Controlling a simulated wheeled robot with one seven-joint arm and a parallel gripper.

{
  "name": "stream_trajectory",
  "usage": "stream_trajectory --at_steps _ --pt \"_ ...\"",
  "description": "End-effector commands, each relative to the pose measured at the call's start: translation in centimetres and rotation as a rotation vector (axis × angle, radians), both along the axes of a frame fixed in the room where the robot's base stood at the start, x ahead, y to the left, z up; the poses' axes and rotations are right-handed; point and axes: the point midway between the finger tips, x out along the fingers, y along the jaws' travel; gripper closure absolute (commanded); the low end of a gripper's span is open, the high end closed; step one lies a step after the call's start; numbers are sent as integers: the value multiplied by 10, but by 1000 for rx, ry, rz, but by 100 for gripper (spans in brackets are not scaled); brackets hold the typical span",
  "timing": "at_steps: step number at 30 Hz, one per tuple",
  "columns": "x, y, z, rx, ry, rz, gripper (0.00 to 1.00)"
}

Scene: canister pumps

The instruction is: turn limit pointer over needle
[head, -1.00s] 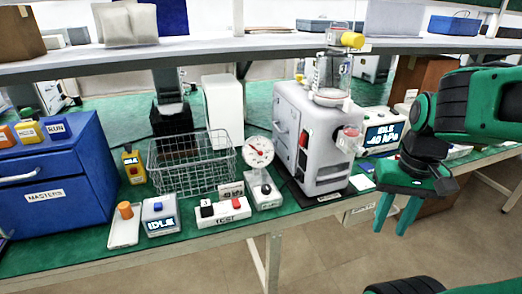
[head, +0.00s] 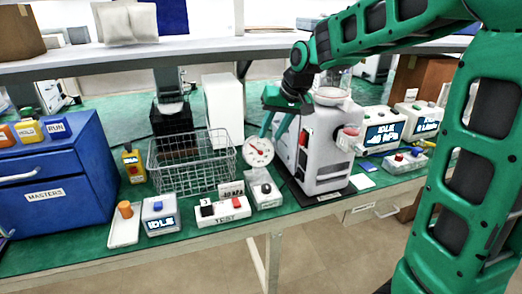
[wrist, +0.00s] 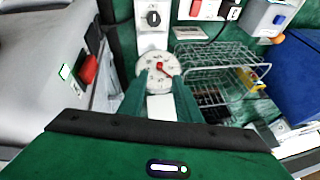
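A round white dial gauge (head: 258,151) with a red pointer stands upright on a post behind a small grey box with a black knob (head: 266,188). The dial also shows in the wrist view (wrist: 158,70), with a red mark near its middle. I cannot tell the limit pointer from the needle at this size. My gripper (head: 272,136) is at the dial's upper right, fingers pointing down toward it. In the wrist view the two green fingers (wrist: 160,82) are apart and empty, with the dial just beyond and between their tips. Contact cannot be made out.
A grey pump machine (head: 318,150) stands close on the right of the gauge. A wire basket (head: 190,165) is close on the left. A white TEST switch box (head: 223,211) and an IDLE box (head: 160,217) lie along the front edge. A shelf (head: 200,53) runs above.

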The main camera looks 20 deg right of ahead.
Motion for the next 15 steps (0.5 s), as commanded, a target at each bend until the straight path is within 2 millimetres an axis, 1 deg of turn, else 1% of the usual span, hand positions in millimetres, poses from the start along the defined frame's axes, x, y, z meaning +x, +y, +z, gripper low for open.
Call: stream_trajectory --at_steps 1,3,9,15 --pt "3 2 -9 -1 3 0 69" --pt "8 4 -21 -1 4 1 69" --pt "21 10 -52 -1 5 0 69" --pt "31 13 -72 -1 2 0 69"
